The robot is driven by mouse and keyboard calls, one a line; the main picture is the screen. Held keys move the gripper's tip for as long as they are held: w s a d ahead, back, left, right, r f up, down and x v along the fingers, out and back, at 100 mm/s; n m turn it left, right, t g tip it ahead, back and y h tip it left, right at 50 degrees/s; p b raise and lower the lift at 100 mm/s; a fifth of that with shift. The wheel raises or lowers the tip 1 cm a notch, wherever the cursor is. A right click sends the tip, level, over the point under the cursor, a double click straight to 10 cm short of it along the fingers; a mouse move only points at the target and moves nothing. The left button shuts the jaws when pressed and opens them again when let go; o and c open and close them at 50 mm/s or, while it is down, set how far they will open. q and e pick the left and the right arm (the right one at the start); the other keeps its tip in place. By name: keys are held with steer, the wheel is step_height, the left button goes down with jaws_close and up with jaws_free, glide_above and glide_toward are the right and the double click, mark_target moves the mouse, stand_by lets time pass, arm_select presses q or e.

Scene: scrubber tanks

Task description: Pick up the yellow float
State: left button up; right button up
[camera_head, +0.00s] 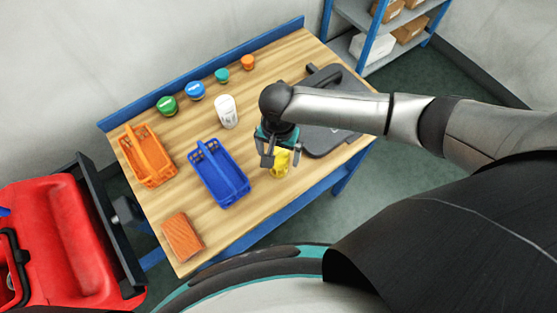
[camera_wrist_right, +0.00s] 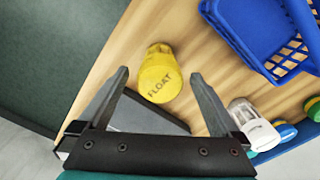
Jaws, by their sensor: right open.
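The yellow float (camera_head: 280,163) stands on the wooden table near its front edge, right of the blue basket. In the right wrist view the float (camera_wrist_right: 160,78) shows the word FLOAT and lies ahead of and between the two fingers. My right gripper (camera_head: 280,160) is over the float, with its fingers open and pointing down at it. In the right wrist view the open fingers (camera_wrist_right: 158,75) are apart, with nothing held. Whether a finger touches the float cannot be told. My left gripper is not in view.
A blue basket (camera_head: 218,174), an orange basket (camera_head: 147,157) and a brown block (camera_head: 182,237) are on the left of the table. A white bottle (camera_head: 226,112) and several colored lids stand behind. A dark grey case (camera_head: 326,140) lies to the right, beneath my right arm.

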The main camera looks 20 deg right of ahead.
step_height(320, 180, down, 4)
steer(key=shift+f+b, duration=0.2)
steer(key=shift+b, duration=0.1)
steer(key=c, duration=1.5)
